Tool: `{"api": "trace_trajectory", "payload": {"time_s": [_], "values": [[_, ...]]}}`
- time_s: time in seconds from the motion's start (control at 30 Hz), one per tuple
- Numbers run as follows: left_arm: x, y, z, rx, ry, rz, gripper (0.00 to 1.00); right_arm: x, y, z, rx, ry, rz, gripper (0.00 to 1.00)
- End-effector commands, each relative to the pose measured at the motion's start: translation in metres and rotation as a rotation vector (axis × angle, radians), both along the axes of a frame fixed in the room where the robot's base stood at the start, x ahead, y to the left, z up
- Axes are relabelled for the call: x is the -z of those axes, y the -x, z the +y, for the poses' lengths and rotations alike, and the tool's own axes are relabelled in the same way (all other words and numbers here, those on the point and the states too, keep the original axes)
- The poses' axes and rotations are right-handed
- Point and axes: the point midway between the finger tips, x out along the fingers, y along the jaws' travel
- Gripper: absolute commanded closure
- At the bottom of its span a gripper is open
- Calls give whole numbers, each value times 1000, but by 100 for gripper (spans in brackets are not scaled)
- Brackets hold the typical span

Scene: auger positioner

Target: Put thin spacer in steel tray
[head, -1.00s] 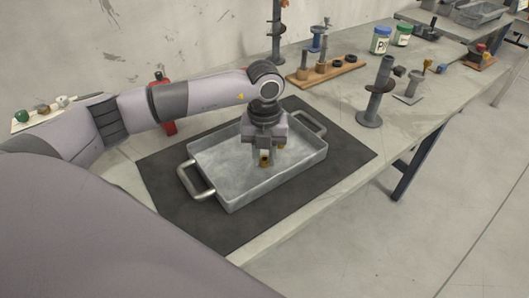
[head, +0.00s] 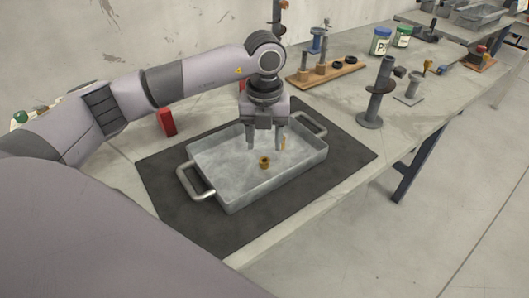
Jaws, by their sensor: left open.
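The steel tray (head: 232,199) is a shallow grey pan with a handle at each end, lying on a dark mat. A small brass-coloured ring (head: 264,162), which looks like the spacer, rests on the tray floor near the middle. My left gripper (head: 266,147) is open and empty above the tray, pointing down, just behind and above the ring and apart from it. A small yellowish patch shows beside its right finger; I cannot tell what it is. My right gripper is not in view.
A wooden board (head: 322,75) with pegs and dark rings stands behind the tray. A dark post on a round base (head: 371,120) stands to the right. A red block (head: 167,122) is at the mat's back left. Jars (head: 381,42) stand farther back.

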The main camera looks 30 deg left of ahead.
Motion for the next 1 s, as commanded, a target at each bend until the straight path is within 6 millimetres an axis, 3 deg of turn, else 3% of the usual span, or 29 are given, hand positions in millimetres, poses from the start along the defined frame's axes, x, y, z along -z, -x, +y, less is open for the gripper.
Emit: {"api": "trace_trajectory", "payload": {"time_s": [0.2,0.37,1.0], "values": [[-45,-1,0,-1,1,-4,48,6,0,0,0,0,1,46],[-63,0,0,-1,0,-1,48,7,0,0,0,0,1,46],[-68,0,0,0,0,1,48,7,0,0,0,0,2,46]]}}
